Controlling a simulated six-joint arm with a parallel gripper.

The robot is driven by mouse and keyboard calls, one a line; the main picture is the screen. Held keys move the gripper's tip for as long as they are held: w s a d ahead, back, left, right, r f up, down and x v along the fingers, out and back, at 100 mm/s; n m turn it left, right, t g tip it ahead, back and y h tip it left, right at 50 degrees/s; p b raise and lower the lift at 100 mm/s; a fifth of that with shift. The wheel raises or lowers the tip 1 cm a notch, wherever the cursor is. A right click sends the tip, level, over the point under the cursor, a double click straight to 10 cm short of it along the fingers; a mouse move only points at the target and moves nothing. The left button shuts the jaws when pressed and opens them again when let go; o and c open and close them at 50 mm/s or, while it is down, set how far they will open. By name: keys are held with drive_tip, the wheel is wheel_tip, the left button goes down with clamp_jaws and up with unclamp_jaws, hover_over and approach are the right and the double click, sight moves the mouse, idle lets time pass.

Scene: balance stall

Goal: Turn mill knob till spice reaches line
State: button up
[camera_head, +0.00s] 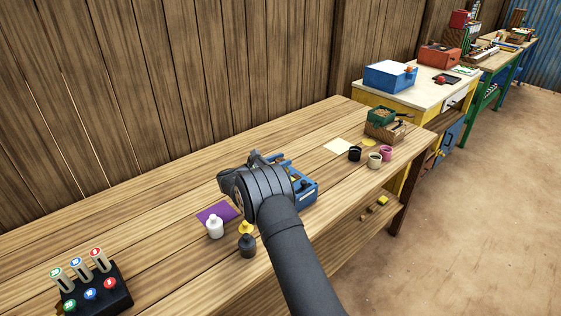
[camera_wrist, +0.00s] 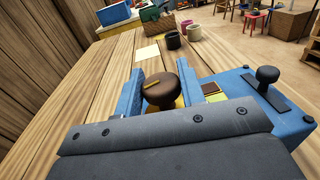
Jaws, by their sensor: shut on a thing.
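The mill is a blue box (camera_head: 306,198), mostly behind my arm in the head view; its blue body (camera_wrist: 238,88) fills the right of the wrist view. A round brown knob (camera_wrist: 160,92) with a small yellow mark on top stands upright on it. My gripper (camera_wrist: 161,84) is shut on the knob, with a blue jaw-like piece on each side. Right of the knob, a small panel (camera_wrist: 214,92) shows brown beside yellow-green; I cannot make out the line or the spice level. A black handle (camera_wrist: 267,76) stands farther right. My palm hides the mill's near side.
A white bottle (camera_head: 214,227), a dark jar (camera_head: 247,245) and a purple sheet (camera_head: 217,212) are left of the mill. A black block with coloured buttons (camera_head: 95,290) is at front left. Several small cups, including a pink cup (camera_head: 386,153), stand beyond on the wooden table.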

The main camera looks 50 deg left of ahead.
drive_tip(key=shift+m+g+h, duration=0.4)
drive_tip(key=shift+m+h, duration=0.8)
drive_tip(key=shift+h, duration=0.6)
drive_tip(key=shift+m+g+h, duration=0.7)
drive_tip(key=shift+m+h, duration=0.4)
drive_tip(key=shift+h, duration=0.5)
drive_tip(key=o, duration=1)
drive_tip(key=shift+c, duration=0.2)
drive_tip(key=shift+r, duration=0.1)
wheel_tip(320, 180, up, 4)
drive_tip(key=shift+d+r, duration=0.1)
drive_tip(key=shift+r, duration=0.05)
drive_tip(key=w+d+r, duration=0.5)
drive_tip(key=d+r, duration=0.1)
drive_tip(key=d, duration=0.4)
drive_tip(key=shift+d+r, duration=0.15)
drive_tip(key=shift+r, duration=0.1)
